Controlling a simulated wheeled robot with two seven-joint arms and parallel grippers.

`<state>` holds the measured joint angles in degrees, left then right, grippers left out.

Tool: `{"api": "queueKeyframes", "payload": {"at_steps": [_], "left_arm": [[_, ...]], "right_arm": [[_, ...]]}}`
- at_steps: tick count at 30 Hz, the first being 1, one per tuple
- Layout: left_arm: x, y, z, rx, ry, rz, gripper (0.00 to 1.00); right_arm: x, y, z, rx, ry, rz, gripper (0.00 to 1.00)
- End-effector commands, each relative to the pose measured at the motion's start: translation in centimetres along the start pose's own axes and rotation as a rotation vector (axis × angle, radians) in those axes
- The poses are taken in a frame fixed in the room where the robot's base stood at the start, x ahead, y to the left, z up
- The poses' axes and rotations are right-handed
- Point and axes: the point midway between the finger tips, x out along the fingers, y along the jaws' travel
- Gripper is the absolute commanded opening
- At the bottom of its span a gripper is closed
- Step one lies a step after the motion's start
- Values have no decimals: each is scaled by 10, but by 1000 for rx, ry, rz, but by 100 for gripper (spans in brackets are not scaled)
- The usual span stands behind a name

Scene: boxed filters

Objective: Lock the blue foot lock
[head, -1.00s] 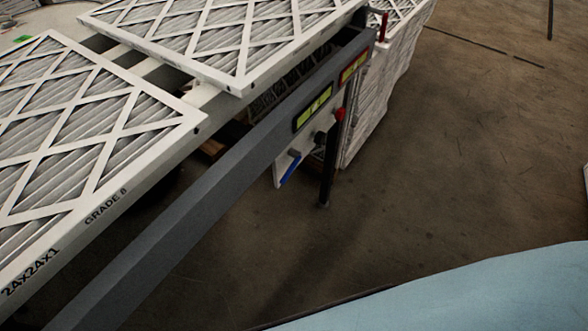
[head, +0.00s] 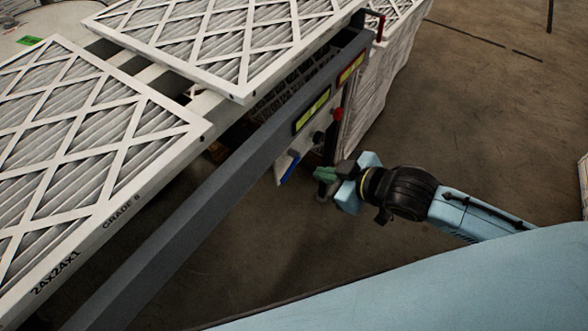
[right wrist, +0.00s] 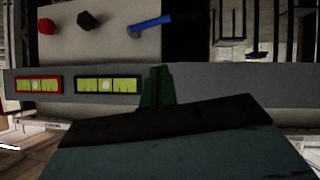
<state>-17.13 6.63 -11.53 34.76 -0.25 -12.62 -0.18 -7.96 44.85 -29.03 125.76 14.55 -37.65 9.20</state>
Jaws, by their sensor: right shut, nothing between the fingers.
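The blue foot lock (head: 291,167) is a small blue lever on a white panel (head: 303,147) under the grey frame rail. In the right wrist view the blue lever (right wrist: 152,23) sits at the top, slightly tilted, with its right end higher. My right gripper (head: 322,179) is shut and empty, a little to the right of the lever and apart from it in the head view. Its green fingers (right wrist: 157,87) show together in the right wrist view, in front of the grey rail. My left gripper is not in view.
Beside the lever are a black knob (right wrist: 87,20) and a red knob (right wrist: 46,26). The grey rail (head: 232,165) carries two green level gauges (head: 311,110). Large framed filters (head: 80,150) lie on top. Open floor (head: 480,120) is to the right.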

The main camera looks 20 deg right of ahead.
Motion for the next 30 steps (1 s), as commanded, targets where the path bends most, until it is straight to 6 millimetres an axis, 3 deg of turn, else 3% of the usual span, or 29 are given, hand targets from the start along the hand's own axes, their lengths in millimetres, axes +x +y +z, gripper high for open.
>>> {"api": "queueKeyframes", "payload": {"at_steps": [14,17,30], "left_arm": [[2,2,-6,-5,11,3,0],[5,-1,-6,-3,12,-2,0],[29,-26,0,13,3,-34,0]], "right_arm": [[4,-2,-4,-2,7,-4,0],[17,-2,-3,-2,8,-4,0],[106,-3,1,-2,5,-5,0]]}}
